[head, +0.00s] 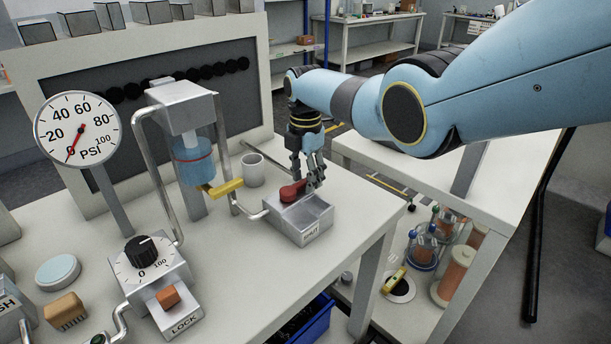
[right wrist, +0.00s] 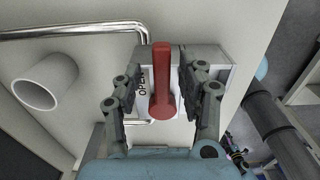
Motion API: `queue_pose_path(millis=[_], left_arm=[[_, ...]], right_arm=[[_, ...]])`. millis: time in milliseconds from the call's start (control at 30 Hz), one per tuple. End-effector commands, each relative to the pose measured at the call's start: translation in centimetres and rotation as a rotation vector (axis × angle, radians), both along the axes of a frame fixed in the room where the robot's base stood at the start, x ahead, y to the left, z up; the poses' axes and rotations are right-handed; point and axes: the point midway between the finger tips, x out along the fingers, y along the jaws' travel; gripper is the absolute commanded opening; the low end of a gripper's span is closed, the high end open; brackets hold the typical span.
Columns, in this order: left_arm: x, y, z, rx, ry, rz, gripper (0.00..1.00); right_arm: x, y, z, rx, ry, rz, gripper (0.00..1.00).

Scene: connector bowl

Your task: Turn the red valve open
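The red valve (head: 290,192) sits on a grey metal box (head: 314,238) near the front right part of the bench. In the right wrist view the red valve handle (right wrist: 162,88) runs upright in the picture, beside a white plate marked OPEN on its left. My right gripper (head: 307,178) hangs down over the box with its fingers at the valve. In the right wrist view my right gripper (right wrist: 162,72) is open, one finger on each side of the handle, with gaps showing between. My left gripper is not in view.
A white cup (head: 253,170) stands left of the valve box, and a metal pipe (head: 247,213) runs into the box. A yellow lever (head: 222,187), a pressure gauge (head: 77,129) reading near 0 and a black knob (head: 140,250) are farther left. The bench edge lies just right of the box.

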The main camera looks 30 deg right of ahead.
Motion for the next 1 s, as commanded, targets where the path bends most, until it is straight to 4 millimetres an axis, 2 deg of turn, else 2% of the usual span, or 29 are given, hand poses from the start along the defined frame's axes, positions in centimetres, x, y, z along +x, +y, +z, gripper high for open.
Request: queue_pose_path(millis=[167,267,367,600,700,833,1000], left_arm=[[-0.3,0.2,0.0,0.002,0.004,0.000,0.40],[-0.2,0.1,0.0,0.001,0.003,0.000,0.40],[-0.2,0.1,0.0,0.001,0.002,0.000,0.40],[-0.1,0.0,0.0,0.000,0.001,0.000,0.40],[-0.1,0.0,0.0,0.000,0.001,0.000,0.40],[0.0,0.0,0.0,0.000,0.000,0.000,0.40],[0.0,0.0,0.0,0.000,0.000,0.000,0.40]], right_arm=[[0.0,0.0,0.2,0.000,0.000,-0.001,0.40],[0.1,-0.1,1.1,-0.001,-0.002,-0.001,0.40],[0.1,-0.1,2.6,-0.001,-0.003,-0.001,0.40],[0.1,0.0,8.2,-0.001,-0.003,0.000,0.40],[0.1,0.0,10.0,-0.001,-0.002,0.000,0.40],[0.0,0.0,11.4,0.000,0.000,0.000,0.40],[0.0,0.0,12.0,0.001,0.001,0.000,0.40]])
